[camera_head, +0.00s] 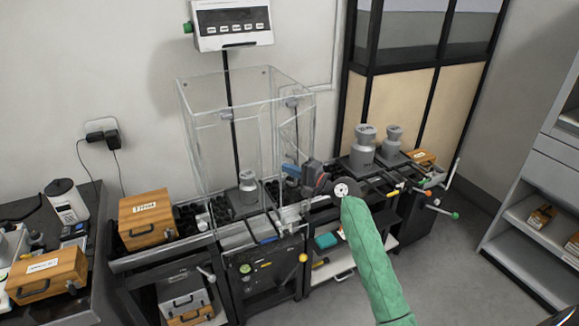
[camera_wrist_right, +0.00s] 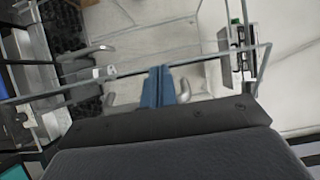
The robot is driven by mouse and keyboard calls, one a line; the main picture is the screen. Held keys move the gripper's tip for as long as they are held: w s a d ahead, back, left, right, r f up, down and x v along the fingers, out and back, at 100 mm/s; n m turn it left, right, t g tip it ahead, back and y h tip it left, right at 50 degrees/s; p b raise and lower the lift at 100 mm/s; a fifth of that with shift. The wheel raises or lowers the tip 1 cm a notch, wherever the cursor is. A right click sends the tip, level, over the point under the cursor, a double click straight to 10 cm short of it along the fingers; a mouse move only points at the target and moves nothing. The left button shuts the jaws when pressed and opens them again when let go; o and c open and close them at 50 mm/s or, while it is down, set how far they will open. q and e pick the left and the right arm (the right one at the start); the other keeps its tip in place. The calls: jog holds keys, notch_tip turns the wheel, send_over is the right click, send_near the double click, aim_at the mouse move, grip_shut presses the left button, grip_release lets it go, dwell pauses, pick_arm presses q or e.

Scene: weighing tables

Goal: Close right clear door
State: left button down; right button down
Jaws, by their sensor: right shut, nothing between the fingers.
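The clear weighing enclosure (camera_head: 222,120) stands on the middle table, with clear walls and a clear top. Its right clear door (camera_head: 297,135) is on the side nearest my right arm; I cannot tell exactly how far it stands open. A steel weight (camera_head: 248,188) stands inside. My right gripper (camera_head: 290,172) has blue fingers, which are shut and empty by the lower right side of the enclosure. In the right wrist view the shut fingers (camera_wrist_right: 159,86) overlap a clear panel's edge; I cannot tell whether they touch it. My left gripper is not in view.
Two steel weights (camera_head: 363,148) stand on the right table behind my arm. Wooden boxes (camera_head: 146,217) stand to the left. Open floor (camera_head: 440,275) lies to the right.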

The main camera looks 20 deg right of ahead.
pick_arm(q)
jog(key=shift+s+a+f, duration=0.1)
pick_arm(e)
jog(key=shift+w+a, duration=0.1)
jog(key=shift+w, duration=0.05)
